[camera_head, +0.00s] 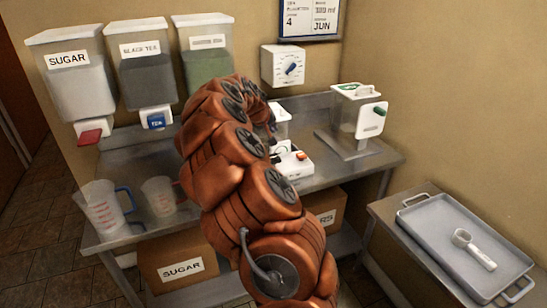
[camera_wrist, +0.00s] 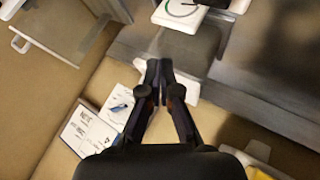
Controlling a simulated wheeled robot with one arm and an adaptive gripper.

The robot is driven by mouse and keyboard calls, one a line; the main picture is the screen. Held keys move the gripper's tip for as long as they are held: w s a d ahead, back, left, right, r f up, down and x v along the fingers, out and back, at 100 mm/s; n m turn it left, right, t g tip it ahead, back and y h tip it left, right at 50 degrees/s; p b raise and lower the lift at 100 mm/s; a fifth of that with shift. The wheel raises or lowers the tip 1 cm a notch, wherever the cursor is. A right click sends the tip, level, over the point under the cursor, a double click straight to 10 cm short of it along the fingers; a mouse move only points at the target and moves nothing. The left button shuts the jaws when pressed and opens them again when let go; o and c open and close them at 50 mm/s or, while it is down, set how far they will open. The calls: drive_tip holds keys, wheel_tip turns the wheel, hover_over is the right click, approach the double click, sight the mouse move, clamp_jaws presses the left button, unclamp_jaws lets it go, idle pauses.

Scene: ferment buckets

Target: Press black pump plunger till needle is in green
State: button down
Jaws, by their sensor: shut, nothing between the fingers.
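My gripper (camera_wrist: 160,68) is shut and empty in the wrist view, its dark fingers together in front of the wall and bench. In the head view my own arm covers most of it. I cannot make out the black pump plunger or the needle and its green zone in either view. A white device (camera_head: 292,164) with a red-orange part sits on the steel bench just right of my arm, partly hidden by it. A white object (camera_head: 281,124) stands behind it, also partly covered.
The steel bench (camera_head: 325,172) carries a clear dispenser (camera_head: 357,117) at right and measuring jugs (camera_head: 106,207) at left. A tray (camera_head: 455,262) with a scoop lies on the side table.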

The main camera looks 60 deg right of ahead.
sight(272, 158)
drive_tip(key=shift+f, duration=0.15)
drive_tip(key=shift+f+b, duration=1.45)
drive_tip(key=shift+f, duration=2.85)
drive_tip(key=shift+f+b, duration=0.4)
drive_tip(key=shift+b, duration=0.05)
drive_tip(key=shift+a+f+b, duration=0.1)
drive_tip(key=shift+f+b, duration=1)
drive_tip(key=shift+f, duration=0.55)
drive_tip(key=shift+r, duration=0.2)
idle(0.3)
drive_tip(key=shift+r, duration=1.9)
